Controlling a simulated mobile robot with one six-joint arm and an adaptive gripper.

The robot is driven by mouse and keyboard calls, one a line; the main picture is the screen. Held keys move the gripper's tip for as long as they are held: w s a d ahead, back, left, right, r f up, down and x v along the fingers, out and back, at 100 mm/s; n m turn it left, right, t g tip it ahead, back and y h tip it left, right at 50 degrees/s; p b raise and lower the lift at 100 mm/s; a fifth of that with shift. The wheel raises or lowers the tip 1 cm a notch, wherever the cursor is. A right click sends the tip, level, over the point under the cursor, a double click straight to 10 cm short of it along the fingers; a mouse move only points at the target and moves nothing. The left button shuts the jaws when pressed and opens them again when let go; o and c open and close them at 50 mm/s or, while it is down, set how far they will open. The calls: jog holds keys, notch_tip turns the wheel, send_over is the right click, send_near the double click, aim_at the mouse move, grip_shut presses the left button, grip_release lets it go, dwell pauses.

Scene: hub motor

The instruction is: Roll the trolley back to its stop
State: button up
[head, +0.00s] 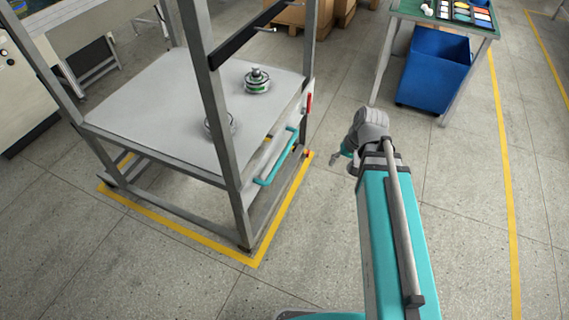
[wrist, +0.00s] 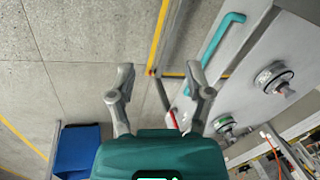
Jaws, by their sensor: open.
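The trolley looks to be the grey metal frame with a pale flat deck (head: 150,105) at left in the head view; its teal bar handle (head: 276,158) is on the side facing my arm. Two hub motors stand on the deck, one near the back (head: 257,80) and one partly hidden behind a post (head: 230,124). The handle also shows in the wrist view (wrist: 218,42), above and right of my fingers. My gripper (wrist: 160,78) is open and empty, apart from the handle. In the head view my gripper (head: 340,158) is right of the handle, small and partly hidden by my arm.
A yellow floor line (head: 190,234) runs around the trolley's foot. A red lever (head: 309,103) is on its right corner post. A green table (head: 478,24) with a blue bin (head: 434,72) stands at back right. The floor between is clear.

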jog(key=w+a+f+m+t+y+b, duration=0.1)
jog(key=w+a+f+y+b, duration=0.25)
jog(key=f+b, duration=0.35)
jog(key=w+a+f+t+y+b, duration=0.1)
jog(key=w+a+f+y+b, duration=0.1)
jog(key=w+f+b, duration=0.55)
jog(key=m+t+y+b, duration=0.3)
jog(key=y+b, duration=0.3)
jog(key=b, duration=1.4)
send_near(283, 156)
jog(key=d, duration=0.4)
jog(key=shift+a+f, duration=0.2)
jog(key=shift+f, duration=0.05)
jog(key=b+x, duration=0.2)
jog(key=x, duration=1.1)
jog(key=shift+a, duration=0.45)
